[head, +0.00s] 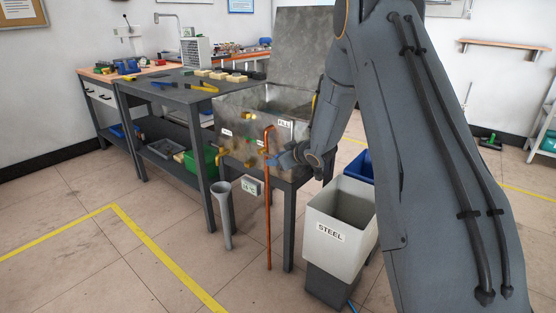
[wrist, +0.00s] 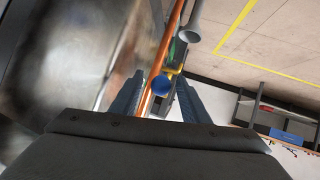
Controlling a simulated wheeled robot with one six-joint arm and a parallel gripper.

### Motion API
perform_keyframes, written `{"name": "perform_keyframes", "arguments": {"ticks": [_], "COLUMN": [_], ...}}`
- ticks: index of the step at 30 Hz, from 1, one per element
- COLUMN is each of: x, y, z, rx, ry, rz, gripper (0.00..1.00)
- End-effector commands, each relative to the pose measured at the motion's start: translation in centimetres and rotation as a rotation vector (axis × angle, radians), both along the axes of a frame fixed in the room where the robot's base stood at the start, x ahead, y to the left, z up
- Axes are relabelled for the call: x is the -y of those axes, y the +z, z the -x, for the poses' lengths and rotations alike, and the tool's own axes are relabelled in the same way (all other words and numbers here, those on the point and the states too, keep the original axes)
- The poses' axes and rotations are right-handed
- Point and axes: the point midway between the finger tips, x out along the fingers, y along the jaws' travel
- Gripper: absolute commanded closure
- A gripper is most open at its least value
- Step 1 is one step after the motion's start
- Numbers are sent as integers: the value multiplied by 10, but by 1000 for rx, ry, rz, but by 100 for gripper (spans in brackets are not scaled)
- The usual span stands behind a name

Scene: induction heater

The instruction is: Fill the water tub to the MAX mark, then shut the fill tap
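The metal water tub (head: 232,128) stands on a dark-legged stand beside the workbench, with brass fittings on its front and a label reading FILL (head: 284,124). A copper pipe (head: 267,205) runs down its front and also shows in the wrist view (wrist: 174,25). My gripper (head: 272,160) is at the tub's front, close to the pipe. In the wrist view my gripper (wrist: 158,98) has its two fingers apart, with a blue round knob (wrist: 161,85) showing between them. I cannot tell whether they touch it. The water level and MAX mark cannot be made out.
A white bin labelled STEEL (head: 329,232) stands right of the tub, with a blue bin (head: 357,165) behind it. A grey funnel-topped pipe (head: 225,215) stands in front of the tub. The workbench (head: 165,95) is at left. Floor at front left is clear.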

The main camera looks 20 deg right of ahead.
Motion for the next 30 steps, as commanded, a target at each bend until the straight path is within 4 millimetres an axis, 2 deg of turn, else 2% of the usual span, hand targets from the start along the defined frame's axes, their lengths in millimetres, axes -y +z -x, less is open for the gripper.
{"name": "perform_keyframes", "arguments": {"ticks": [10, 21, 30], "x": [1, 17, 22], "y": [2, 31, 38], "z": [5, 50, 64], "rx": [-2, -2, -2], "ry": [0, -2, 0], "rz": [0, 0, 1], "gripper": [59, 59, 59]}}
